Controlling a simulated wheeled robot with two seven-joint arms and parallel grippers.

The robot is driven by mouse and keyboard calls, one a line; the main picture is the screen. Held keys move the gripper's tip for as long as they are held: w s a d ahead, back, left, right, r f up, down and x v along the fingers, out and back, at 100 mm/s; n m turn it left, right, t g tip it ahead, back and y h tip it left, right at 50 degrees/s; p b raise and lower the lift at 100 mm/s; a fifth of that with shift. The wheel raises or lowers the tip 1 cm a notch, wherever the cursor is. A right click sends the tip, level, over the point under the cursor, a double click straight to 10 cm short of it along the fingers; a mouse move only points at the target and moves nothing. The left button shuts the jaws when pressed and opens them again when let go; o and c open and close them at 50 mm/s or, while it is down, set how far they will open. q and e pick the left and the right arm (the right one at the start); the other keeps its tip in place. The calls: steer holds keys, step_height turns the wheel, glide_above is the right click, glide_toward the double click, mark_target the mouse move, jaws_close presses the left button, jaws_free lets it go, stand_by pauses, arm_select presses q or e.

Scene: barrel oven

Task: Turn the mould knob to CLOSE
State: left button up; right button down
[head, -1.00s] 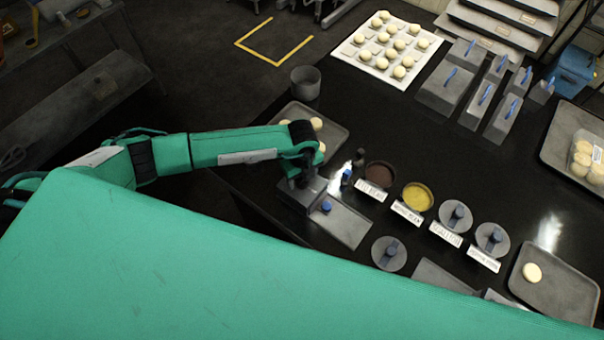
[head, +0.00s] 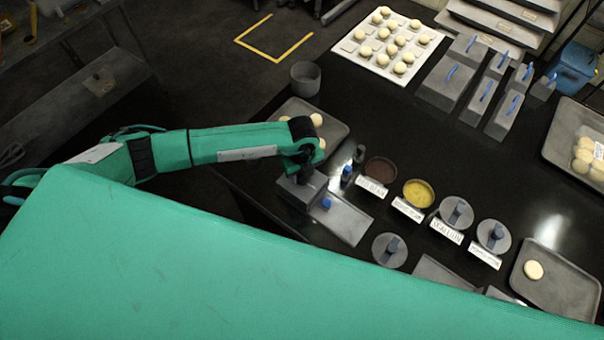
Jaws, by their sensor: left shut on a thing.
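My left gripper (head: 302,186) reaches down at the grey box (head: 292,190) near the table's left edge. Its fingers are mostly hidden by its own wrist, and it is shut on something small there. The mould knob is not clearly visible; it fits the place under the gripper. A small blue piece (head: 326,203) stands just right of the gripper, beside a flat grey plate (head: 343,221). I cannot read any CLOSE mark. My right gripper is not in view.
Two small dark bottles (head: 346,175) stand close to the right of the gripper. Beyond them are a brown-filled bowl (head: 381,170), a yellow-filled bowl (head: 417,193) and lidded pots with labels. A tray of buns (head: 334,131) lies behind. The dark table's middle is clear.

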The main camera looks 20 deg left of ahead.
arm_select(q)
steer(key=m+b, duration=0.5)
steer(key=b, duration=0.1)
steer(key=m+b, duration=0.5)
steer(key=b, duration=0.2)
steer(key=m+b, duration=0.5)
steer(key=b, duration=0.1)
steer(key=shift+w+f+b, duration=0.1)
steer(key=shift+f+b, duration=0.15)
steer(key=shift+b, duration=0.05)
steer(key=shift+r+m+b, duration=0.25)
steer(key=shift+m+b, duration=0.85)
steer(key=shift+b, duration=0.15)
steer(key=o, duration=1)
step_height(320, 180, up, 5)
steer(key=shift+f+b, duration=0.1)
steer(key=shift+b, duration=0.5)
step_height(320, 180, up, 9)
steer(key=shift+r+b, duration=0.1)
steer(key=shift+b, duration=0.6)
